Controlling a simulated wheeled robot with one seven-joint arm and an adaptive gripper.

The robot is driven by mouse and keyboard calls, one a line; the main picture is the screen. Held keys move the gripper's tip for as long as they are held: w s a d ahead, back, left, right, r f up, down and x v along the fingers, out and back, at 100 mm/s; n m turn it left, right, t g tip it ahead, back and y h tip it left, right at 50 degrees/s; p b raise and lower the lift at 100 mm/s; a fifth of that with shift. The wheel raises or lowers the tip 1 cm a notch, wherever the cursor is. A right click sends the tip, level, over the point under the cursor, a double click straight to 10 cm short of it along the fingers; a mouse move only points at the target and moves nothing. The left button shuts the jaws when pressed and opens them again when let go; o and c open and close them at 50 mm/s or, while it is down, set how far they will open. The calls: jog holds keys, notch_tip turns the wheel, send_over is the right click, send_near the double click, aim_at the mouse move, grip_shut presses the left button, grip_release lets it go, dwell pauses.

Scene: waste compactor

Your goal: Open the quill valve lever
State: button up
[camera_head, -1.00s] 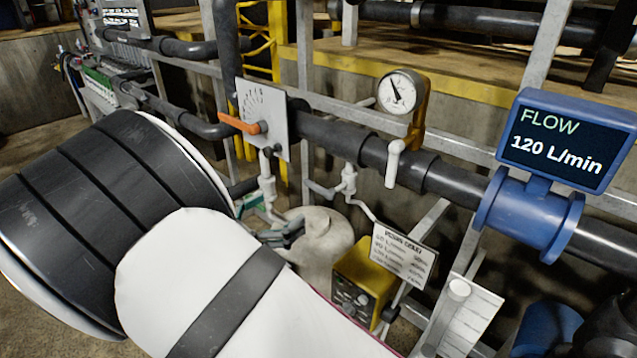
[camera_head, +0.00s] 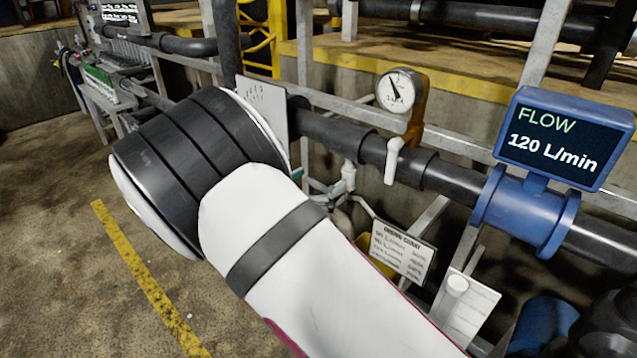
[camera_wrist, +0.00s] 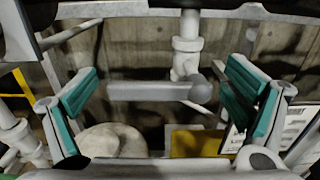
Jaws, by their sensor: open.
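In the wrist view, a grey bar-shaped lever (camera_wrist: 150,91) with a rounded end lies level across the middle of the picture. A white valve body with a vertical pipe (camera_wrist: 187,45) stands at its right part. My gripper (camera_wrist: 163,84) is open, with one teal-padded finger on each side of the picture. The lever appears between the two fingers, with no clear contact; its depth between them is hard to tell. In the head view my arm hides most of the gripper. A white valve fitting (camera_head: 348,175) shows just right of my wrist.
A dark horizontal pipe (camera_head: 450,180) runs past a pressure gauge (camera_head: 397,91) and a blue flow meter (camera_head: 528,212) reading 120 L/min. A printed sign (camera_head: 402,252) hangs below. A pale rounded vessel (camera_wrist: 112,139) and a yellow box (camera_wrist: 195,143) lie beyond the gripper. The floor at left is clear.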

jog(key=c, duration=1.7)
jog(key=shift+f+n, duration=0.1)
jog(key=shift+n, duration=0.2)
jog(key=n, duration=0.1)
jog(key=f+n, duration=0.1)
jog(key=n, duration=0.1)
jog(key=shift+n+p, duration=0.3)
jog(key=shift+p, duration=0.1)
jog(key=n, duration=0.2)
jog(key=f+n, duration=0.1)
jog(key=n, duration=0.1)
jog(key=shift+s+d+f+n, duration=0.1)
jog(key=shift+d+f+n, duration=0.05)
jog(key=shift+n, duration=0.15)
jog(key=shift+s+d+f+n+p, duration=0.2)
jog(key=shift+d+f+n+p, duration=0.05)
jog(key=shift+n, duration=1.25)
jog(key=shift+s+d+f+n+p, duration=0.2)
jog(key=shift+d+f+n+p, duration=0.1)
jog(key=shift+n, duration=1.2)
jog(key=shift+s+d+f+n+p, duration=0.2)
jog(key=shift+d+n, duration=0.05)
jog(key=shift+n, duration=1.25)
